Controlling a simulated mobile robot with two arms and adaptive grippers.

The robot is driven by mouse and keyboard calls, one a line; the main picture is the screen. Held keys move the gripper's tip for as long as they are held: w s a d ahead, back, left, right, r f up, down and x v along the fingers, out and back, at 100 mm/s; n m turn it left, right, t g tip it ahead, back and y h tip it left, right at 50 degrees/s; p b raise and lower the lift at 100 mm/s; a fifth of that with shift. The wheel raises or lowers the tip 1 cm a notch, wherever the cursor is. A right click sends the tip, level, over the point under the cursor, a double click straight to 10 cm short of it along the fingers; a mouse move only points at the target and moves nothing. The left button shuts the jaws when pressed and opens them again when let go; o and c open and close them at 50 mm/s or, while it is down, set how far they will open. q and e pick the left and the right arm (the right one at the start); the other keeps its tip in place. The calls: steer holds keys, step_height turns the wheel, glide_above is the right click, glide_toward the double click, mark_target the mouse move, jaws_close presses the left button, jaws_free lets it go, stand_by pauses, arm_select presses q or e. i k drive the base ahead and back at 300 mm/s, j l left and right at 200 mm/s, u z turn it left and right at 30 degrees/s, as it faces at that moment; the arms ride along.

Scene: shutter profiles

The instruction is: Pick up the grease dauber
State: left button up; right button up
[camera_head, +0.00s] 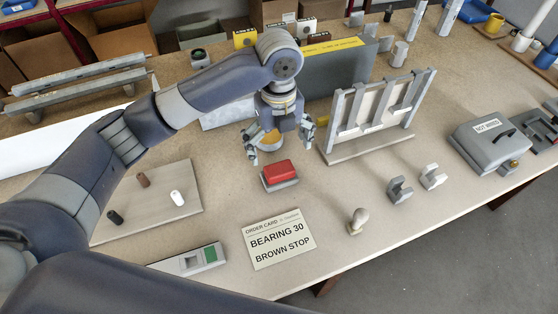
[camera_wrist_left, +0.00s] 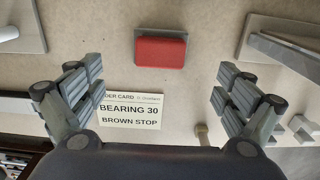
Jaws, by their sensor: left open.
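The likely grease dauber (camera_head: 357,220) is a small pale, rounded-top piece standing on the bench, right of the order card. In the left wrist view a small tan piece (camera_wrist_left: 203,134) at the lower right, partly cut off by my gripper, seems to be the same. My left gripper (camera_head: 279,143) is open and empty, pointing down over the bench behind a red block on a grey base (camera_head: 279,174). It is well apart from the dauber, up and left of it. My right gripper is not in view.
The order card (camera_head: 279,239) reads "BEARING 30 BROWN STOP". A board with small pegs (camera_head: 190,217) lies left. A slotted rack (camera_head: 375,115) and a long grey box (camera_head: 335,70) stand behind.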

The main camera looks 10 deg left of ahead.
mark_target(360, 215)
steer(key=k+l, duration=0.15)
steer(key=k, duration=0.35)
steer(key=k+l, duration=0.15)
steer(key=k, duration=0.35)
steer(key=k+l, duration=0.15)
steer(key=k, duration=0.3)
